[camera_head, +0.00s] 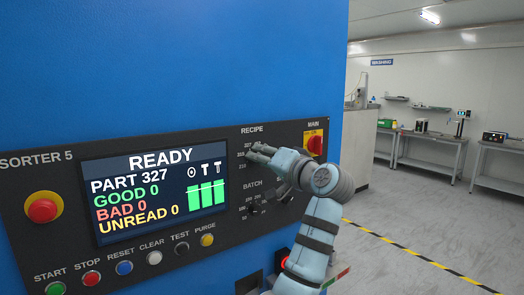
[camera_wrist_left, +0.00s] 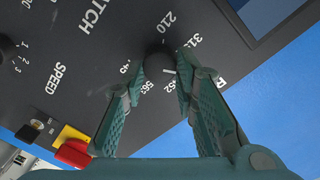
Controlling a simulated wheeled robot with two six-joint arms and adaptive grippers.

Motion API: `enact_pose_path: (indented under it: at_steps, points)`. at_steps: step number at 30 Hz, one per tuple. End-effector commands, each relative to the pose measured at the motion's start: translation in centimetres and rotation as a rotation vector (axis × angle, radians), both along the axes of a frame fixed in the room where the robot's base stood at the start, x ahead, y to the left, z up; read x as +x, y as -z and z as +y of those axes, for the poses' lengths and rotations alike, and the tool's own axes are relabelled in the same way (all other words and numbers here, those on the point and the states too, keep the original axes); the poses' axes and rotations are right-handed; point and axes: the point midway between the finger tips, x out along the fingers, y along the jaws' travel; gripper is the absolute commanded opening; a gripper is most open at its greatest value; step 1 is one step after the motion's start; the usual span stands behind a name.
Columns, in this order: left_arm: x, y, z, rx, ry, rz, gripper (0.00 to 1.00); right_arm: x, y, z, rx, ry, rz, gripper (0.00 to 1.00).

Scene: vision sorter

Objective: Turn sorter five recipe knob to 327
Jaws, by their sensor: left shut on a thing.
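The blue sorter's black panel is marked SORTER 5, and its screen (camera_head: 154,192) reads READY and PART 327. My left gripper (camera_head: 257,151) is at the RECIPE dial, where its fingers mostly cover the knob in the head view. In the left wrist view the black recipe knob (camera_wrist_left: 159,61) sits between the fingertips of the left gripper (camera_wrist_left: 160,73), which is shut on it. A short white mark shows at the knob's lower right edge. Numbers ring the knob, with 210 readable; the right finger partly covers others, so the exact setting is unclear. My right gripper is not in view.
The BATCH knob (camera_head: 253,208) is just below my left gripper. The red MAIN switch (camera_head: 315,145) on yellow is close to its right. A red stop button (camera_head: 42,209) and several coloured push buttons are on the panel's left and bottom. Open floor and benches lie to the right.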

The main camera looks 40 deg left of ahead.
Motion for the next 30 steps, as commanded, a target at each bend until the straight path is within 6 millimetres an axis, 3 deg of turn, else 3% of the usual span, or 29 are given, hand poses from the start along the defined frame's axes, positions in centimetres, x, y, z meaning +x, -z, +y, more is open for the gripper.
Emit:
enact_pose_path:
  at_steps: [7,22,23,24,26,30]
  points:
    - [0.03,-0.08,-0.02,0.024,0.001,0.082,0.0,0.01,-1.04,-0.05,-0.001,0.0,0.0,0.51]
    - [0.02,-0.01,0.0,0.032,0.0,0.1,0.0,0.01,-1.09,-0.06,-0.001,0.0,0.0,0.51]
    - [0.02,-0.01,0.0,0.032,0.0,0.1,0.3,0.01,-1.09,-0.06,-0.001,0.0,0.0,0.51]
    - [0.02,-0.01,0.0,0.032,0.0,0.1,0.36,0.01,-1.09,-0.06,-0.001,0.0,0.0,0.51]
    - [0.02,-0.01,0.0,0.032,0.0,0.1,0.46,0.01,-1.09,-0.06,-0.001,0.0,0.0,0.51]
    - [0.02,-0.01,0.0,0.032,0.0,0.1,0.47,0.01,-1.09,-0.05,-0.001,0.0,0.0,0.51]
